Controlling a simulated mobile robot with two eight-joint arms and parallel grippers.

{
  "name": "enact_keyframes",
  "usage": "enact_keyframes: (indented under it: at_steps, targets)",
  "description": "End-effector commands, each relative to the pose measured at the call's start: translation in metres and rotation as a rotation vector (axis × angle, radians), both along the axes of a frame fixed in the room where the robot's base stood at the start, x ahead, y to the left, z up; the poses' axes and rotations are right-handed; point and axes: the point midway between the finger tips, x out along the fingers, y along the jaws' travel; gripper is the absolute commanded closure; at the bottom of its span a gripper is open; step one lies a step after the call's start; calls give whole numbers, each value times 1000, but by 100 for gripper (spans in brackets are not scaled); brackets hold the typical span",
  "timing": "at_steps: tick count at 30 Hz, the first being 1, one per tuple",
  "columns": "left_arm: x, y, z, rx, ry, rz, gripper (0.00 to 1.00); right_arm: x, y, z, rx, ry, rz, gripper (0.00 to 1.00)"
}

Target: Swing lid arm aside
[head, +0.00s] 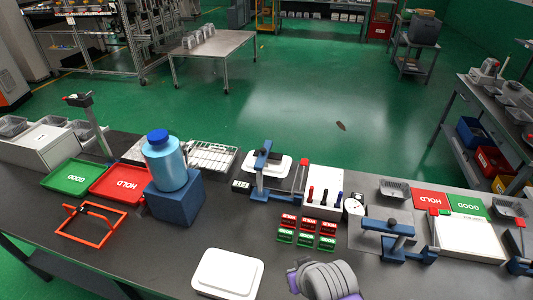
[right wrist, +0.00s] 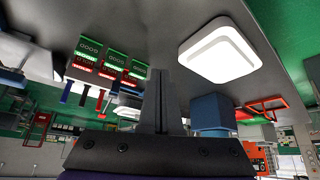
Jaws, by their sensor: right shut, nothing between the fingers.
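A blue fixture with a horizontal arm and dark knob (head: 388,227) stands on the bench at the right, left of a white box. A second blue stand with an upright arm (head: 262,170) stands at the back middle, by a white tray (head: 281,167). I cannot tell which of the two is the lid arm. My right gripper (right wrist: 158,82) is shut and empty in the right wrist view, apart from both blue fixtures. In the head view only my right arm's grey rounded part shows at the bottom; its fingers are hidden. My left gripper is not in view.
A white lidded tray (head: 227,272) lies at the front middle, with red and green label blocks (head: 306,230) behind it. A blue bottle (head: 165,165) stands on a blue block (head: 174,200). Foil trays (head: 394,189) and red and green plates sit at the back right.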

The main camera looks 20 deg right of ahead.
Motion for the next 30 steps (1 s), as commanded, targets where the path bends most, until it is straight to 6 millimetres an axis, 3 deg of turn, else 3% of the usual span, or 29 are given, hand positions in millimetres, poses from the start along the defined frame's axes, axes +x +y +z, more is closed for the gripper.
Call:
enact_keyframes:
  at_steps: [11, 14, 17, 20, 22, 27, 30]
  targets:
    - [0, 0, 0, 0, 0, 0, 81, 0, 0, 0, 0, 0, 0, 100]
    - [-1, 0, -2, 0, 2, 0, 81, 1, -1, 0, -3, -4, -5, 86]
    - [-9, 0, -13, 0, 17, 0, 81, 15, -13, 2, -25, -48, -51, 68]
    - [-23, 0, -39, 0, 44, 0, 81, 51, -40, 10, -72, -164, -138, 50]
    - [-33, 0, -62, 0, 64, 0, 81, 89, -62, 19, -109, -291, -200, 38]
    - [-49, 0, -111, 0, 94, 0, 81, 192, -101, 50, -142, -645, -236, 38]
    - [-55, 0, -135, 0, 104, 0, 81, 246, -107, 62, -114, -822, -170, 38]
